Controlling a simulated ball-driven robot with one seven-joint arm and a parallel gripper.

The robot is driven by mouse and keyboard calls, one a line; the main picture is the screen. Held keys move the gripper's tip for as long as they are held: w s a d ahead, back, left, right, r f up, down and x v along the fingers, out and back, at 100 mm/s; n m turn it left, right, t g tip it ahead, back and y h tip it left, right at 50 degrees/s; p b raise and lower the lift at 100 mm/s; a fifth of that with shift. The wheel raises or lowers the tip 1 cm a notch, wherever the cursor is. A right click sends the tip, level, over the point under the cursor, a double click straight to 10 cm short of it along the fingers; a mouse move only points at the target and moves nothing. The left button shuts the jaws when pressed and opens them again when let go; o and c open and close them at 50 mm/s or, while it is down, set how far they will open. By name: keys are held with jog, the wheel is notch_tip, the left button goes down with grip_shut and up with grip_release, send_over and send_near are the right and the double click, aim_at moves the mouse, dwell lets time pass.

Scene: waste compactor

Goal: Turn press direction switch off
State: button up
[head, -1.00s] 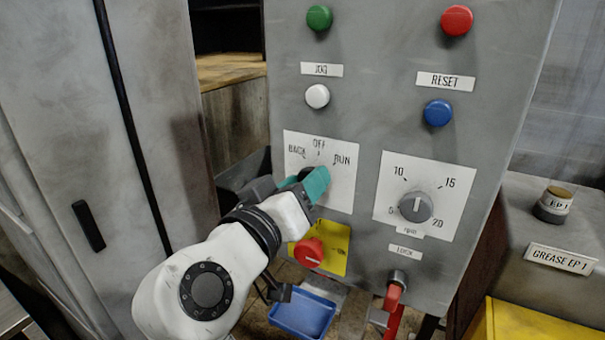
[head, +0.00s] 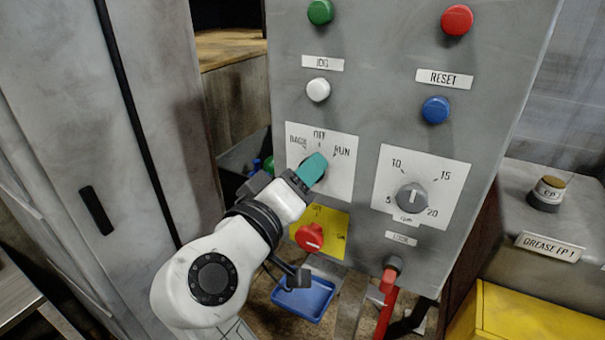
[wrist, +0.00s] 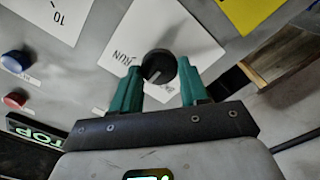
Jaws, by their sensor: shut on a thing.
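The press direction switch is a round black knob (wrist: 160,66) on a white plate (head: 341,181) marked BACK, OFF and RUN. My gripper (head: 315,166), with teal fingers, reaches up to it from the lower left and covers most of it in the head view. In the wrist view my gripper (wrist: 158,82) has one finger on each side of the knob and is shut on it. A pale mark shows on the knob's face, but I cannot tell surely which label it points to. The OFF label (head: 319,134) is at the plate's top.
A red knob (head: 310,237) on a yellow plate sits just below. To the right is a grey rpm dial (head: 412,197); a red lock handle (head: 388,282) hangs under it. White (head: 318,90), blue (head: 436,110), green (head: 320,12) and red (head: 457,19) buttons sit above.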

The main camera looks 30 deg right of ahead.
jog(key=o, duration=1)
jog(key=shift+a, duration=0.1)
jog(key=b+v, duration=0.2)
jog(key=v, duration=0.8)
jog(key=shift+s+a+b, duration=0.2)
jog(key=shift+a+b, duration=0.05)
jog(key=shift+b, duration=0.1)
